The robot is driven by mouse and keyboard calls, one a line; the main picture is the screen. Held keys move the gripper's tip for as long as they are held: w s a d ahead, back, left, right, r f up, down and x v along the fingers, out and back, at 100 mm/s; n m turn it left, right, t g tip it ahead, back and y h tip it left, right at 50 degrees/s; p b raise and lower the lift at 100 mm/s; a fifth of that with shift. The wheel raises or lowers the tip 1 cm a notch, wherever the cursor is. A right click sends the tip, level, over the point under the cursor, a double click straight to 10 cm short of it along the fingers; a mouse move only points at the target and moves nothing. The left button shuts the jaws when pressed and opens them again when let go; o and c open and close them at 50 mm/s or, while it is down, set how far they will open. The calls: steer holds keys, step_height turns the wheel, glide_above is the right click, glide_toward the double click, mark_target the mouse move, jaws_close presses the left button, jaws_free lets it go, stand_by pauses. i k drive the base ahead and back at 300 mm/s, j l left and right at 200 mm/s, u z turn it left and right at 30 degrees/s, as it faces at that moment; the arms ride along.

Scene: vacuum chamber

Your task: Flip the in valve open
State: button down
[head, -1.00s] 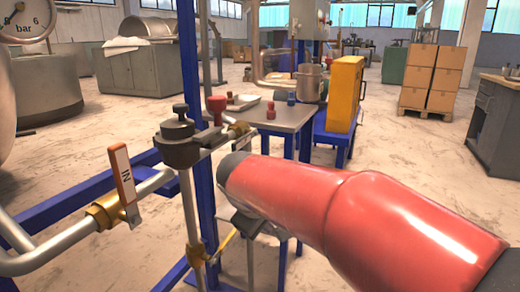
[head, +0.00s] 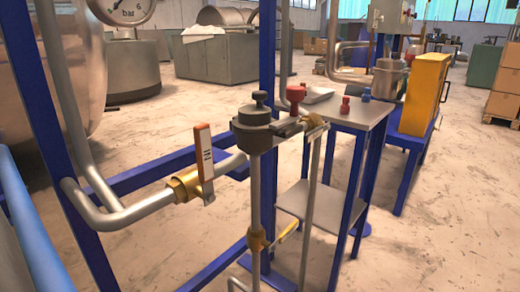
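The in valve shows in the head view left of centre. Its handle (head: 203,152) is an orange and white lever plate marked "IN". It stands roughly upright, across the grey pipe, on a brass valve body (head: 185,185). The pipe runs from the lower left up to a dark round fitting (head: 254,128) with a black knob on top. My gripper is not in view, and no part of my red arm shows.
Blue frame posts (head: 268,70) stand around the pipes. A second brass valve with a yellow lever (head: 288,232) sits lower. A grey table (head: 345,110) with red and blue knobs and a yellow case (head: 426,94) stand right. Floor at lower right is clear.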

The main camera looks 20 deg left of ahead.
mark_target(202, 132)
steer(key=u, duration=1.6)
